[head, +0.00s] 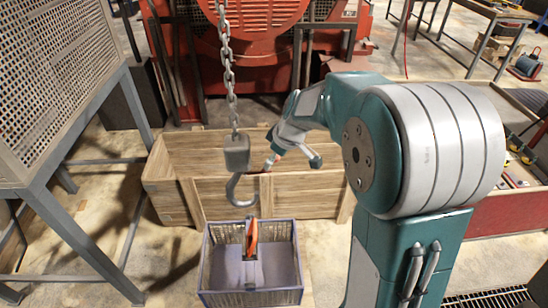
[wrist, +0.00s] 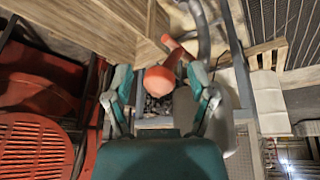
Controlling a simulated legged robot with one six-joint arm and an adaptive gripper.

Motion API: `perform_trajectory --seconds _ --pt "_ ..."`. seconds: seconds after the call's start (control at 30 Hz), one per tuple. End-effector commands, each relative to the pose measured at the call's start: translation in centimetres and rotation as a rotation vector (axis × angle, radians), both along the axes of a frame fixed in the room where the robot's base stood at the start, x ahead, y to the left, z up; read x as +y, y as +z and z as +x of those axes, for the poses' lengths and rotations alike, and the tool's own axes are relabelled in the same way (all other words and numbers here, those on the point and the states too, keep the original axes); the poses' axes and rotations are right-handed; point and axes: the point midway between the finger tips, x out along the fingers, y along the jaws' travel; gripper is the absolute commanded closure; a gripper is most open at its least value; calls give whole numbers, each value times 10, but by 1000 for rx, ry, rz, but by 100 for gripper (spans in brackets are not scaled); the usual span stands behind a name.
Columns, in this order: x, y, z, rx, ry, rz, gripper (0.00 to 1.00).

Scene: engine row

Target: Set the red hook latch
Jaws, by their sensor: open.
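The red latch shows in the wrist view as a round-ended red lever (wrist: 160,82). It is between the two fingers of my gripper (wrist: 160,76), with space on both sides. The grey curved metal of the hook (wrist: 203,32) is just beyond it. In the head view the grey hook (head: 241,190) hangs on a chain. My gripper (head: 293,160) is to its right, open and apart from the hook block.
A blue-grey crate (head: 208,272) holding an orange-handled thing (head: 251,238) stands below the hook. A long wooden crate (head: 215,160) lies behind. A mesh-sided stand (head: 60,80) is at left. A red machine (head: 258,30) is at the back.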

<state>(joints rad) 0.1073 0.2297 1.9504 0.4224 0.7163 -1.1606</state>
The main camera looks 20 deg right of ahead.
Motion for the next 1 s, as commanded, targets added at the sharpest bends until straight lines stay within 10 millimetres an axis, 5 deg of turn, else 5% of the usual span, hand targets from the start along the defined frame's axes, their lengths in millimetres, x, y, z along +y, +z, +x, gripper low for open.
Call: perform_trajectory --seconds 0.13,0.3,1.0 --pt "0 0 0 0 0 0 29" --pt "0 0 0 0 0 0 100" --pt "-10 -15 -3 -26 -6 162 100"
